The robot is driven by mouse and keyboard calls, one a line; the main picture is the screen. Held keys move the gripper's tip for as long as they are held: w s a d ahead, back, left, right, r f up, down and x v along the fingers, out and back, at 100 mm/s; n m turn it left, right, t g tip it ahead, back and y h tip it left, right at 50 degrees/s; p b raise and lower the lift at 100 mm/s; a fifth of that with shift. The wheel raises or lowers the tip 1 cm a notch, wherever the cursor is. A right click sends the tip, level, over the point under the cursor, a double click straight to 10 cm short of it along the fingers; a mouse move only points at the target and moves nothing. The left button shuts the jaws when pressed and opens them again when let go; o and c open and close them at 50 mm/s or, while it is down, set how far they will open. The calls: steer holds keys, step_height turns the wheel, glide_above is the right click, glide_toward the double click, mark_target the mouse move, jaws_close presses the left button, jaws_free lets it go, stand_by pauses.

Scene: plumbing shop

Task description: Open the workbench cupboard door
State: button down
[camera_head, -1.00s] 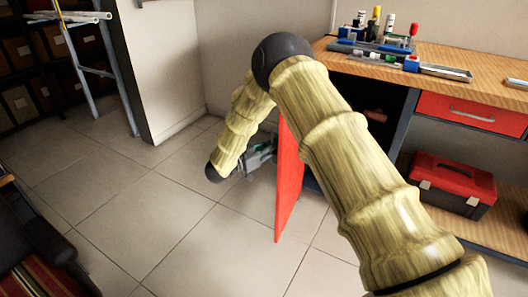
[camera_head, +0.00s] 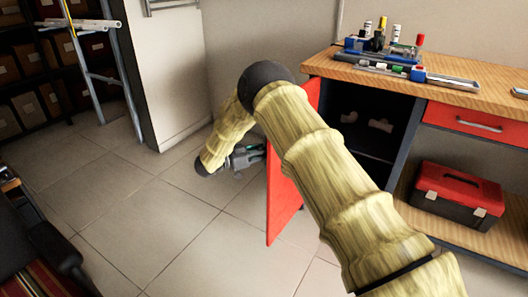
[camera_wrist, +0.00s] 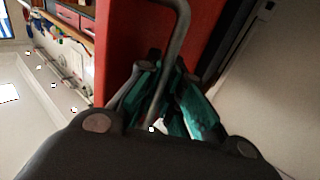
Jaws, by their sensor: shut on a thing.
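The red cupboard door (camera_head: 284,196) of the workbench stands swung well open, its edge toward the left of the cupboard. The dark cupboard inside (camera_head: 372,120) shows, with a few pale items on a shelf. My gripper (camera_head: 262,153) is on the outer face of the door, partly hidden by my arm. In the wrist view, my gripper (camera_wrist: 160,108) has its green-padded fingers shut around the grey bar handle (camera_wrist: 178,50), in front of the red door (camera_wrist: 130,40).
The wooden workbench top (camera_head: 500,92) carries tools and a tray (camera_head: 445,82). A red and black toolbox (camera_head: 456,192) sits on the lower shelf. A dark chair (camera_head: 40,250) is at lower left, a ladder (camera_head: 105,75) behind it. Tiled floor left of the door is clear.

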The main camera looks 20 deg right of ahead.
steer(key=c, duration=1.8)
jaws_free()
steer(key=shift+d, duration=0.3)
steer(key=shift+c, duration=0.2)
steer(key=shift+a, duration=0.1)
steer(key=shift+a, duration=0.15)
steer(key=a, duration=1.2)
steer(key=shift+d+f, duration=0.1)
